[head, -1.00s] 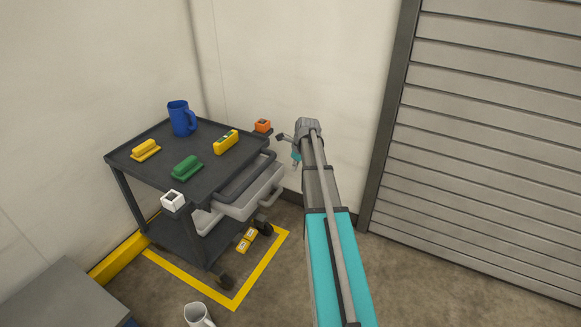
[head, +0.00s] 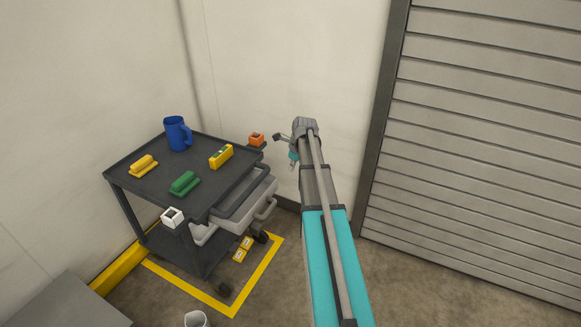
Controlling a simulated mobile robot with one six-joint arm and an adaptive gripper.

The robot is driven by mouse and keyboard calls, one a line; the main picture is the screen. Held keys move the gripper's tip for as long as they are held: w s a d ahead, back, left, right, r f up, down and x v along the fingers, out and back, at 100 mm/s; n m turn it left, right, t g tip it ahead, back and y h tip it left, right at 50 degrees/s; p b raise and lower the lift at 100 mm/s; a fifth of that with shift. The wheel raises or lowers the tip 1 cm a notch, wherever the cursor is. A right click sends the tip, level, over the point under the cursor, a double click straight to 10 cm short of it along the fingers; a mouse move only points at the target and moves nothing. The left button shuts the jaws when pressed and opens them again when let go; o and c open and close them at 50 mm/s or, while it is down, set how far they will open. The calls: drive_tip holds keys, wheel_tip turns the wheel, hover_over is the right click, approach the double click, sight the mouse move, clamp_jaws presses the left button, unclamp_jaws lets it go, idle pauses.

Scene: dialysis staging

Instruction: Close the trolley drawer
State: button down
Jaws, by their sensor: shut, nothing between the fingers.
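The dark grey trolley (head: 150,185) stands in the corner at the left of the head view. Its light grey drawer (head: 250,207) sticks out from the right side, below the top shelf, with a handle (head: 267,211) on its front. My gripper (head: 293,163) hangs at the end of my arm, to the right of the trolley and above the drawer in the picture. It is small and partly hidden by my wrist, but looks shut and empty. It appears apart from the drawer.
On the trolley top are a blue mug (head: 176,134), a green block (head: 184,183) and yellow blocks (head: 143,165). A white mug (head: 196,319) is on the floor. A grey shutter (head: 480,130) stands right.

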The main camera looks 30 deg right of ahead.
drive_tip(key=shift+r, duration=0.1)
idle(0.4)
drive_tip(key=s+a+f+t+y+b, duration=0.2)
drive_tip(key=s+t+y+b, duration=0.1)
drive_tip(key=s+t+b, duration=0.2)
drive_tip(key=s+b, duration=0.2)
drive_tip(key=shift+s+f, duration=0.2)
drive_tip(key=shift+s, duration=0.2)
drive_tip(key=shift+w+f+b, duration=0.1)
drive_tip(key=shift+f+b, duration=0.05)
drive_tip(key=shift+b, duration=0.2)
drive_tip(key=b, duration=0.7)
approach(268, 192)
drive_tip(key=x, duration=0.6)
drive_tip(key=shift+s+d+f, duration=0.3)
drive_tip(key=shift+d, duration=0.1)
drive_tip(key=shift+w+a, duration=0.4)
drive_tip(key=shift+w, duration=0.1)
